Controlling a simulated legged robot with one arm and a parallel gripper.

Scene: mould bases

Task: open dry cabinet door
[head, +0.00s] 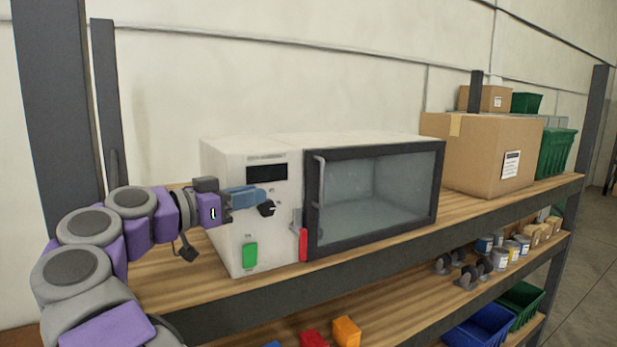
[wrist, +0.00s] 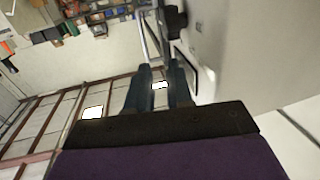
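The dry cabinet (head: 222,170) is a white box on the upper wooden shelf. Its dark-framed glass door (head: 375,192) looks shut, with a vertical silver handle (head: 319,182) at the door's left edge. My gripper (head: 262,196) is in front of the control panel, left of the handle and close to the black knob (head: 267,209). In the wrist view, my gripper (wrist: 161,68) has a narrow gap between its blue fingers and nothing held. A pale bar, apparently the handle (wrist: 142,38), shows beyond the fingertips. The dark knob (wrist: 175,20) is to its right.
A red part (head: 303,245) is at the door's lower left, and a green switch (head: 250,255) is on the panel. A cardboard box (head: 478,153) stands right of the cabinet. A dark shelf post (head: 60,110) rises at the left. Bins and small items are on lower shelves.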

